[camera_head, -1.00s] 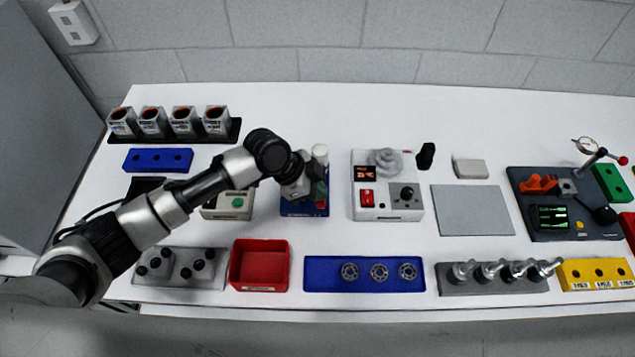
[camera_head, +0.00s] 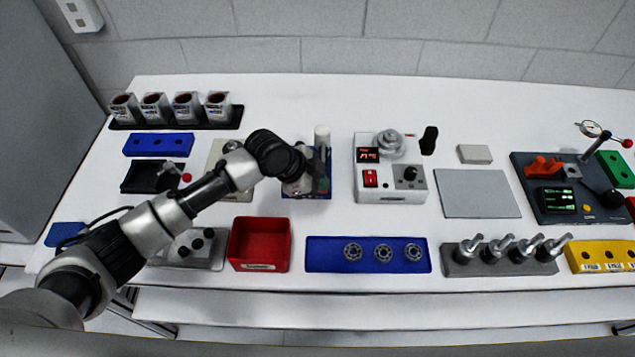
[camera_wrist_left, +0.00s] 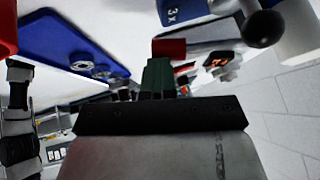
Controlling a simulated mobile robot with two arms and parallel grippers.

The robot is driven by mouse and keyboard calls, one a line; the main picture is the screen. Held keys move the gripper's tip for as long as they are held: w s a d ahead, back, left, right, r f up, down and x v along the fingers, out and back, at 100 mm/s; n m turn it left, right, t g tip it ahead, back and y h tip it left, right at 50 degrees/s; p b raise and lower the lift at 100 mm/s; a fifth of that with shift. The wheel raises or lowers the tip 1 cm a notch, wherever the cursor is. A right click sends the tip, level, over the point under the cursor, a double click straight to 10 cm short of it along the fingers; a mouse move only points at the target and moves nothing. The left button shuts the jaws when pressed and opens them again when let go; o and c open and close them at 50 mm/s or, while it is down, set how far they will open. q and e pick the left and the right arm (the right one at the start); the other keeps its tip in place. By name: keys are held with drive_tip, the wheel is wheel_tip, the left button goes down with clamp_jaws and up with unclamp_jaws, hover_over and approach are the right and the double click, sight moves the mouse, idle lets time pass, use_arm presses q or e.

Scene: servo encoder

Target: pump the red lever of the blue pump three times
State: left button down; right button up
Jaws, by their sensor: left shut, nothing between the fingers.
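The blue pump (camera_head: 327,191) stands near the middle-left of the table, with a white upright cylinder (camera_head: 322,137) at its back. My left gripper (camera_head: 318,182) is over the pump, and the wrist covers much of it. In the left wrist view the dark green fingers (camera_wrist_left: 158,68) are shut and empty. A red block (camera_wrist_left: 168,47), apparently the lever's grip, shows right at the fingertips; I cannot tell whether they touch. The pump's blue base with a "3 x" label (camera_wrist_left: 180,12) is at the top. My right gripper is not in view.
A white control box (camera_head: 391,183) stands close to the pump's right. A red bin (camera_head: 259,244) and a blue bearing tray (camera_head: 330,259) lie in front. A beige box (camera_head: 215,157) is to the left, partly under my arm. Table behind the pump is clear.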

use_arm(q)
drive_tip(key=shift+w, duration=0.1)
drive_tip(key=shift+r, duration=0.3)
drive_tip(key=s+d+r+p+v, duration=0.1)
drive_tip(key=d+v, duration=0.1)
drive_tip(key=v, duration=1)
drive_tip(key=shift+s+r, duration=0.25)
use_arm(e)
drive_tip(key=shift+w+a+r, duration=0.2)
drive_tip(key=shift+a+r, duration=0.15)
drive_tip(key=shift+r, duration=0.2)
use_arm(q)
drive_tip(key=shift+a, duration=0.1)
